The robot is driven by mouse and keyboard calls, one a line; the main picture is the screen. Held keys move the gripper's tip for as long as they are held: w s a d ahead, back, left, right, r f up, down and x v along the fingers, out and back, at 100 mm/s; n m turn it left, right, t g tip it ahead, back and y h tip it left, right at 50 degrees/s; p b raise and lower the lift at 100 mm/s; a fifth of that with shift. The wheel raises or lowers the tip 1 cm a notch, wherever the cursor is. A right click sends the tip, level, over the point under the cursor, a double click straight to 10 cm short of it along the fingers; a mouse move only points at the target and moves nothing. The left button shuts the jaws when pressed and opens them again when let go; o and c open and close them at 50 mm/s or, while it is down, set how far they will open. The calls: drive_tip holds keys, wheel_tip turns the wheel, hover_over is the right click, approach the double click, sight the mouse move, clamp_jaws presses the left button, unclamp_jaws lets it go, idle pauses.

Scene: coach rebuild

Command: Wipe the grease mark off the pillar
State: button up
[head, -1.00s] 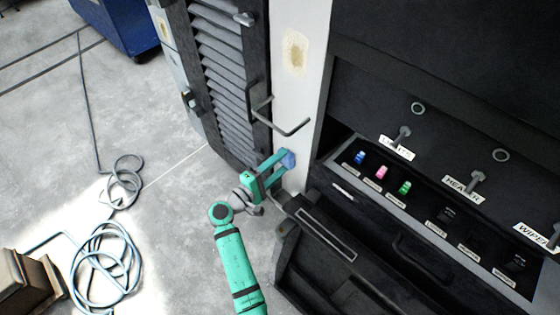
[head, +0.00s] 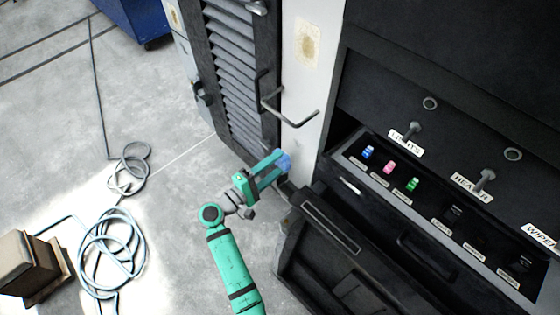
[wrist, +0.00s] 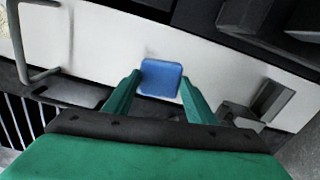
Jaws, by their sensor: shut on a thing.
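The pillar (head: 300,85) is a pale upright strip between the louvred door and the dark panel. A yellowish-brown stain, the grease mark (head: 307,43), is high on it in the head view. My gripper (head: 275,168) is shut on a blue sponge (head: 284,162), low by the pillar and well below the stain. In the wrist view the sponge (wrist: 160,77) sits between the two green fingers, in front of the pale pillar surface (wrist: 105,45). I cannot tell whether it touches the pillar. The stain is not clearly visible in the wrist view.
A grey bar handle (head: 290,115) juts out between my gripper and the stain. The dark switch panel (head: 400,190) with an open flap below stands to the right. The louvred door (head: 235,75) is left. Coiled hose (head: 110,250) and a box (head: 25,265) lie on the floor.

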drive_tip(key=shift+s+a, duration=0.1)
drive_tip(key=shift+s, duration=0.05)
drive_tip(key=shift+v, duration=1.5)
drive_tip(key=shift+x, duration=3.45)
drive_tip(key=shift+x, duration=1.05)
drive_tip(key=shift+r, duration=1.95)
